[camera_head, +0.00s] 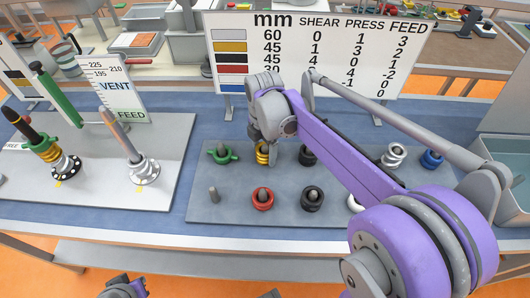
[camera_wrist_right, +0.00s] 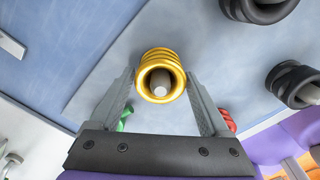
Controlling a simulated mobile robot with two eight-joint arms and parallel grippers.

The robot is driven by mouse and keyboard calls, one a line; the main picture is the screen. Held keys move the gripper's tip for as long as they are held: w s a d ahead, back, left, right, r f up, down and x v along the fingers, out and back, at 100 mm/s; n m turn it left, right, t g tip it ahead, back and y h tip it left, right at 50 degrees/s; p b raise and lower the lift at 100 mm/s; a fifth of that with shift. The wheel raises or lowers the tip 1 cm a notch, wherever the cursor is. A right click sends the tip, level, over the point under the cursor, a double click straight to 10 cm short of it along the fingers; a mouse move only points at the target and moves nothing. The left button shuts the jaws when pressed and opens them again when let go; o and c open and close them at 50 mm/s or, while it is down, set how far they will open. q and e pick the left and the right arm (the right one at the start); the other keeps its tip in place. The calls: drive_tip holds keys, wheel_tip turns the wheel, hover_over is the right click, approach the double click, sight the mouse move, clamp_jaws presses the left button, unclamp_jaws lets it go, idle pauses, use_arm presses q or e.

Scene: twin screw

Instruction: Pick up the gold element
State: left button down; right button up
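The gold element (camera_head: 262,157) is a stack of gold rings on a peg in the back row of the grey board, partly hidden by my right gripper in the head view. In the right wrist view the gold element (camera_wrist_right: 160,58) shows from above with the grey peg tip in its middle. My right gripper (camera_wrist_right: 160,82) is open, pointing down, with one finger on each side of the gold element. Small gaps seem to show between fingertips and rings; contact is unclear. A grey and purple part of mine shows at the bottom edge; no left fingers are visible.
A green element (camera_head: 222,155) stands just left of the gold one. A red element (camera_head: 262,198) and a black element (camera_head: 312,198) stand in front, with white and blue (camera_head: 432,159) ones to the right. A sign board (camera_head: 310,50) rises behind.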

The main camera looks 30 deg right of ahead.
drive_tip(key=c, duration=1.2)
